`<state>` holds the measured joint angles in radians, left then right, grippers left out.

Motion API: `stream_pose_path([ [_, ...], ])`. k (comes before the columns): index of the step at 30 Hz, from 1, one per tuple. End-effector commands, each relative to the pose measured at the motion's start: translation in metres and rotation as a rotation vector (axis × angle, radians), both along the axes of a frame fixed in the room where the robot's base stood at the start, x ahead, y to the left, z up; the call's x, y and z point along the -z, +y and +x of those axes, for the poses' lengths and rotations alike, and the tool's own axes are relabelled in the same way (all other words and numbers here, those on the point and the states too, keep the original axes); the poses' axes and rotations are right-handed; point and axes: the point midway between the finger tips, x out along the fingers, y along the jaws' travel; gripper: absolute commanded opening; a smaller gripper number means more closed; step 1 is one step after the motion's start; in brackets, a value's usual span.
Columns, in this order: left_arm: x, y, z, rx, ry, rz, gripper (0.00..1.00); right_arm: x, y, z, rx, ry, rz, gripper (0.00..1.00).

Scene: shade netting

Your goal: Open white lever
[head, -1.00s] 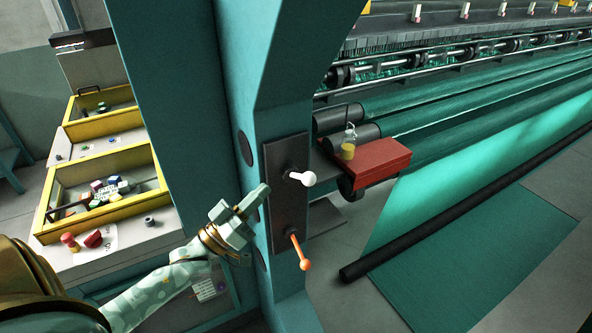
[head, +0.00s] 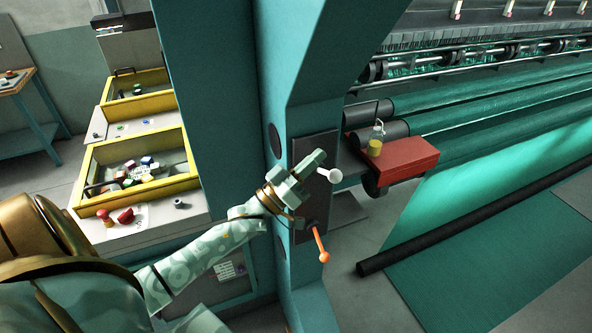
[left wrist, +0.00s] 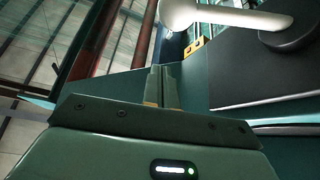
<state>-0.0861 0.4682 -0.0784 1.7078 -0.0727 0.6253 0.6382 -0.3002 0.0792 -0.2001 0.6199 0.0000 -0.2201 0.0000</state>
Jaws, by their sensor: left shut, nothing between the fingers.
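The white lever (head: 333,175) sticks out of the dark panel (head: 309,215) on the teal machine post, its round knob toward the right. In the left wrist view the white lever (left wrist: 225,17) runs across the top from a dark round base. My left gripper (head: 318,158) is shut and empty, just left of and slightly above the lever's knob, in front of the panel. In the left wrist view its fingers (left wrist: 162,82) are together, below the lever, with a gap between. An orange lever (head: 319,243) hangs lower on the same panel, pointing down. My right gripper is not in view.
A red box (head: 405,160) and a bottle with yellow liquid (head: 375,142) stand right of the panel. Yellow-edged trays (head: 140,165) with small parts are at left. A black roller (head: 470,225) lies beyond, by green netting.

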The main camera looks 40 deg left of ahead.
Motion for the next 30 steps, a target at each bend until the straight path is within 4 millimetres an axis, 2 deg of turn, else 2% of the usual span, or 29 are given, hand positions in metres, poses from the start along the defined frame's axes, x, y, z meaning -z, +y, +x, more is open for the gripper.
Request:
stream_pose_path([
  [2, -0.012, -0.005, 0.014, 0.000, -0.003, -0.001, 0.00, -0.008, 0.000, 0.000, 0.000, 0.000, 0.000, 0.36],
  [6, 0.015, -0.013, 0.013, -0.001, 0.005, -0.001, 0.00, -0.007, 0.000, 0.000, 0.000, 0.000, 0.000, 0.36],
  [12, 0.029, -0.019, 0.013, -0.001, 0.001, 0.001, 0.00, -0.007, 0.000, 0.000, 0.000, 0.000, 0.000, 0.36],
  [24, 0.031, -0.019, 0.012, 0.000, 0.000, 0.001, 0.00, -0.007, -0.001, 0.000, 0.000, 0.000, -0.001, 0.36],
  [30, 0.035, -0.021, 0.011, 0.000, -0.016, 0.027, 0.00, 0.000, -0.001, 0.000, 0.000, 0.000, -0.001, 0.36],
])
